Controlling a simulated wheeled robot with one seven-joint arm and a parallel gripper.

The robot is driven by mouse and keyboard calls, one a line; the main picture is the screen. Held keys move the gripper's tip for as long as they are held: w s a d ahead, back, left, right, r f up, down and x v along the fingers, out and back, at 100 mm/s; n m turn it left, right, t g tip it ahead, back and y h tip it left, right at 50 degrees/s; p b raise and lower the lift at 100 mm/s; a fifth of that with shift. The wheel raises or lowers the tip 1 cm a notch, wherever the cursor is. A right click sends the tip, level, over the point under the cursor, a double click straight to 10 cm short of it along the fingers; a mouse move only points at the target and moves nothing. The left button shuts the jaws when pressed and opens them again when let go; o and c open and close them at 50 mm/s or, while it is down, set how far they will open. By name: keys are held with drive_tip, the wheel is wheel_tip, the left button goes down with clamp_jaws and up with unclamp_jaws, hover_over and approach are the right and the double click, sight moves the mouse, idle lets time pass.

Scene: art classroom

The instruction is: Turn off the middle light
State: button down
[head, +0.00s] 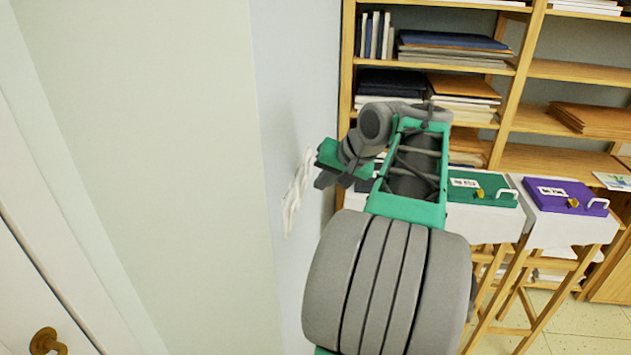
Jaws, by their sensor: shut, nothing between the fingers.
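A white light switch panel (292,198) is on the pale wall left of my arm, seen at a steep angle. Its separate switches are too small and slanted to tell apart, so I cannot tell the middle one or its position. My gripper (320,172) is shut and empty, close to the right side of the panel and pointing toward the wall. I cannot tell whether the fingertips touch it. My arm and gripper may hide part of the panel's far end.
A wooden shelf (520,70) with books and boards stands behind. A green case (481,188) and a purple case (567,197) lie on white-topped stands at right. A door with a brass knob (45,341) is at lower left. The wall left of the panel is bare.

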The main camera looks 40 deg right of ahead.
drive_tip(key=shift+w+a+r, duration=0.1)
drive_tip(key=shift+w+a, duration=0.4)
drive_tip(key=shift+w, duration=0.1)
drive_tip(key=shift+w+a+r+p, duration=0.15)
drive_tip(key=shift+w+a+p, duration=0.1)
drive_tip(key=shift+p, duration=0.05)
drive_tip(key=shift+r, duration=0.1)
drive_tip(key=shift+r+p, duration=0.7)
drive_tip(key=shift+p, duration=0.2)
